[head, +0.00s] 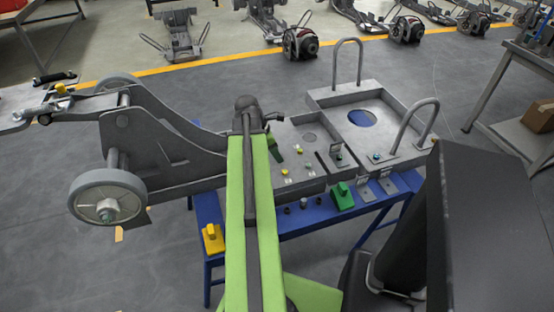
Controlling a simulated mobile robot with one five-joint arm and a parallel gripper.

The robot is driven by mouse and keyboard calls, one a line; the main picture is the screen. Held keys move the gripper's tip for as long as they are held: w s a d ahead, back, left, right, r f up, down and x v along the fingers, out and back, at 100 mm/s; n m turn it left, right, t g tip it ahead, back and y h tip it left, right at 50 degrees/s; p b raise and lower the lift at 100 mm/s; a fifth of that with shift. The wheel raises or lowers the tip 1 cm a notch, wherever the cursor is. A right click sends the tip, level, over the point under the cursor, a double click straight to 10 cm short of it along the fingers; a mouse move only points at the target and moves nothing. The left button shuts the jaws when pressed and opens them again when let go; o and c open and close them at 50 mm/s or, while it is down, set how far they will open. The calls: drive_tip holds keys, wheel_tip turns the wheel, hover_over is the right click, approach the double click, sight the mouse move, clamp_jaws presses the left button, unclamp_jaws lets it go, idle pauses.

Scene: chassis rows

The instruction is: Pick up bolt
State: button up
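Several small bolt-like pieces stand on the grey chassis plate: a yellow one (285,172), another yellow one (299,150) and a teal one (308,166). More teal heads sit on brackets to the right, one at the middle bracket (339,155) and one further right (376,157). I cannot tell which is the task's bolt. My green arm reaches up the middle of the view and ends in a dark joint just left of these pieces. My gripper's fingers cannot be made out, and the arm hides part of the plate.
The chassis (180,150) with a wheel (107,196) extends left from the blue table (330,218). A green block (342,195), a yellow block (212,238) and several dark knobs (304,203) are along the table's front. Two upright loop handles (348,42) rise at the right.

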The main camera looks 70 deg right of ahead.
clamp_jaws()
drive_tip(key=shift+r, duration=0.15)
drive_tip(key=shift+r+p, duration=0.35)
drive_tip(key=shift+p, duration=0.1)
wheel_tip(320, 180, up, 4)
drive_tip(key=p, duration=0.4)
drive_tip(key=s+d+r+p, duration=0.1)
drive_tip(key=s+r+p, duration=0.5)
drive_tip(key=s, duration=0.5)
drive_tip(key=shift+s+d, duration=0.3)
drive_tip(key=shift+d, duration=0.1)
